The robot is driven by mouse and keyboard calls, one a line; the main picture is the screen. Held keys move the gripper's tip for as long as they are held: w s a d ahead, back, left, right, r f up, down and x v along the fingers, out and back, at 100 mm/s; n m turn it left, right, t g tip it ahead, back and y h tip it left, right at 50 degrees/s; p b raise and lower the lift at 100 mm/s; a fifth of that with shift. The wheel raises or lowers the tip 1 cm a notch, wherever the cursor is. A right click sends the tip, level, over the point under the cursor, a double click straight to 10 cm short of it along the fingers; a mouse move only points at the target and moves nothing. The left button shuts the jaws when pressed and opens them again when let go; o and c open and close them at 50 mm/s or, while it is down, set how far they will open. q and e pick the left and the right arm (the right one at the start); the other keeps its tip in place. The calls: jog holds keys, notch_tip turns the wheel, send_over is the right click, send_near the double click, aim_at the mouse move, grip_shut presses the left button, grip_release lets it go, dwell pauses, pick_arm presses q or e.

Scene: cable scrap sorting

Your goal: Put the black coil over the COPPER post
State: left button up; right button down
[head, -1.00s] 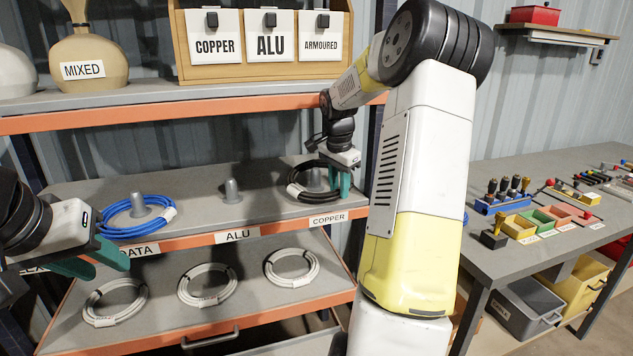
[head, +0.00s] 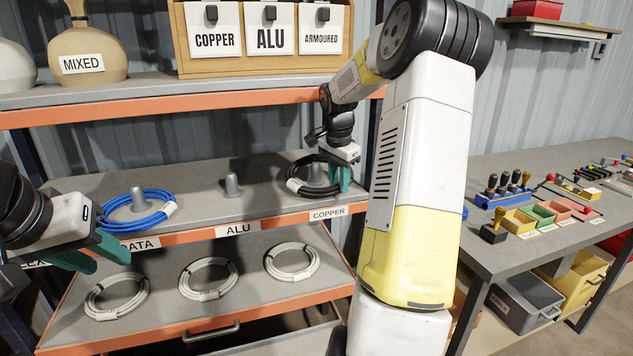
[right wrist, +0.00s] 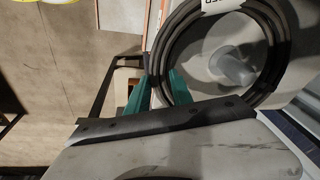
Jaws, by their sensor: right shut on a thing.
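The black coil (head: 297,187) with a white tag is at the COPPER place on the middle shelf, and the grey COPPER post (head: 316,173) shows inside its ring. In the right wrist view the coil (right wrist: 163,52) also encircles the post (right wrist: 232,66). I cannot tell whether the coil rests fully on the shelf. My right gripper (head: 342,180) is shut on the coil's right side; its teal fingers (right wrist: 158,92) are at the ring's edge. My left gripper (head: 97,254) is open and empty in front of the shelf's left end.
A blue coil (head: 128,226) lies around the left post. The ALU post (head: 232,184) is bare. Several white coils (head: 208,278) lie on the lower shelf. The orange upper shelf edge (head: 200,105) runs above my right gripper. A workbench (head: 470,240) stands at the right.

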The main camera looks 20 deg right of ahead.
jog(key=shift+f, duration=0.3)
jog(key=shift+f, duration=0.25)
jog(key=shift+f, duration=0.1)
dwell(0.3)
jog(key=c, duration=1.1)
grip_release()
jog(key=shift+o, duration=0.2)
jog(key=shift+w+d+v, duration=0.15)
jog(key=shift+w+v, duration=0.05)
jog(key=shift+v, duration=0.95)
jog(key=shift+w+d+v, duration=0.15)
jog(key=shift+w+v, duration=0.05)
jog(key=shift+v, duration=0.95)
jog(key=shift+w+d+v, duration=0.1)
jog(key=shift+w+v, duration=0.1)
jog(key=shift+v, duration=0.95)
